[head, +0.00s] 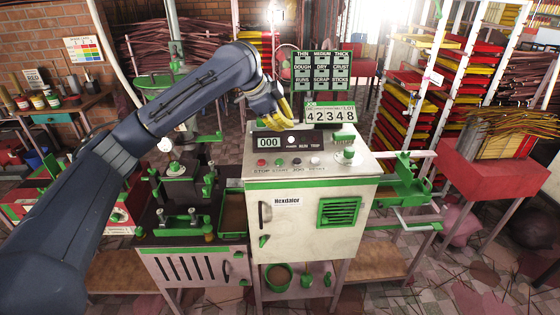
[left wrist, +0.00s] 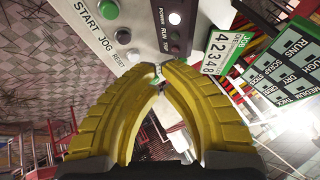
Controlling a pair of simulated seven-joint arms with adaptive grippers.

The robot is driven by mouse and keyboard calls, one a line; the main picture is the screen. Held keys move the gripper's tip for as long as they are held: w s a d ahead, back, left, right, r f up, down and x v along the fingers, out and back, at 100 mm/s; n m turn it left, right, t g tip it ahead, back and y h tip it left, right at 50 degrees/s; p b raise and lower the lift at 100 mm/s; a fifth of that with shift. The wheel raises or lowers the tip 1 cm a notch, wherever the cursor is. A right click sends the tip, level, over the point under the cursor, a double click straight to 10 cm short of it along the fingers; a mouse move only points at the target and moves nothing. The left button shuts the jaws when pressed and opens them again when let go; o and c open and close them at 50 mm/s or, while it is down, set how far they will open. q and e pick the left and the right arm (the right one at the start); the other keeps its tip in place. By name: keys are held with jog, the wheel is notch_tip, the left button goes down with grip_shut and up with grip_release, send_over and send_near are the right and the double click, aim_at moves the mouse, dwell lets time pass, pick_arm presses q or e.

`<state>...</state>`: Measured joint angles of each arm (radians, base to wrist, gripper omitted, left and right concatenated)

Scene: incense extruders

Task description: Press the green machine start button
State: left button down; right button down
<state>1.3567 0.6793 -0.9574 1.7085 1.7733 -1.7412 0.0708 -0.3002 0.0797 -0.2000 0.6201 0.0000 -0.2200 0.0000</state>
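The green START button (head: 279,162) is on the slanted panel of the white machine (head: 290,230), between the red STOP button (head: 261,162) and the dark JOG button (head: 297,161). In the left wrist view the green START button (left wrist: 108,9) is at the top edge, with JOG and a white RESET button below it. My left gripper (head: 282,124) is above the back of the panel, apart from the START button. In the left wrist view its yellow fingers (left wrist: 159,68) bow out and their tips nearly meet, with nothing held. My right gripper is not in view.
A counter display (head: 269,142) and indicator lights sit behind the buttons. A green-framed number sign (head: 331,114) and a label board (head: 320,70) stand behind the panel. A knob (head: 348,154) is at the panel's right. Racks of red and yellow trays (head: 410,90) stand behind.

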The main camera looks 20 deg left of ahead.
pick_arm(q)
jog(key=shift+f, duration=4.4)
jog(key=shift+f, duration=0.15)
jog(key=shift+f, duration=0.3)
jog(key=shift+f, duration=0.55)
jog(key=shift+r, duration=1)
jog(key=shift+r, duration=2.5)
